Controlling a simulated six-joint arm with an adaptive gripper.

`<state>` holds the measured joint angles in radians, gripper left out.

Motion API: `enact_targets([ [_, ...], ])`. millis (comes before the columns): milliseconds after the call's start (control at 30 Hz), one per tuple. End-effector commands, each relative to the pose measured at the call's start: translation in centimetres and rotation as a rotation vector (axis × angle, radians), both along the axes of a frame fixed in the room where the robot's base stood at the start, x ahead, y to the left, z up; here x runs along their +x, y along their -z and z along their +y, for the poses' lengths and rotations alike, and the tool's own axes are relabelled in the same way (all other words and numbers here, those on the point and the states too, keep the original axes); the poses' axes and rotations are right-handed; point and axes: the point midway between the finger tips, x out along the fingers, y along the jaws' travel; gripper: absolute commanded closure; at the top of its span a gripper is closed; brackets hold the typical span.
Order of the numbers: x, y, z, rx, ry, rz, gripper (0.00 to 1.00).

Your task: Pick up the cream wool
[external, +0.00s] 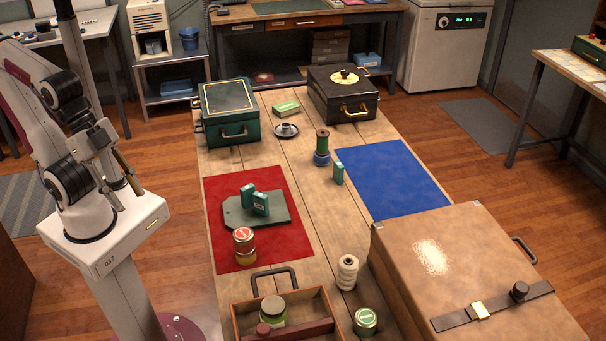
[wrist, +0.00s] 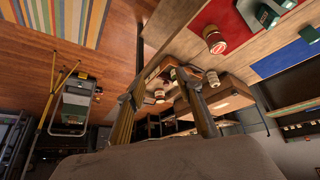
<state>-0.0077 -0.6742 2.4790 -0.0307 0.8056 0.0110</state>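The cream wool (external: 347,272) is a pale wound spool standing upright on the wooden table, between the open wooden tray and the large tan case. In the wrist view a small pale spool (wrist: 213,78) beyond the fingers appears to be the same wool. My gripper (external: 130,181) is at the far left, beside the table and well away from the wool. In the wrist view my gripper (wrist: 160,82) shows two fingers spread apart, with no object held between them.
The wooden tray (external: 240,325) holds a green jar. A green tin (external: 365,321) stands close to the wool, and the tan case (external: 440,250) rises to its right. Red-lidded jars (external: 244,244) stand on the red mat (external: 222,197). The blue mat (external: 395,180) is mostly clear.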

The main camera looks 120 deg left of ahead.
Motion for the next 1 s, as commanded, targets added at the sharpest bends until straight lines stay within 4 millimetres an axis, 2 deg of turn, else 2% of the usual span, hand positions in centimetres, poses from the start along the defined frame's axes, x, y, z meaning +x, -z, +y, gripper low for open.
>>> enact_targets([
  [467, 11.0, -0.1, 0.0, -0.066, -0.054, -0.131, 0.65],
  [1000, 22.7, 2.0, 2.7, -0.09, -0.172, -0.287, 0.65],
])
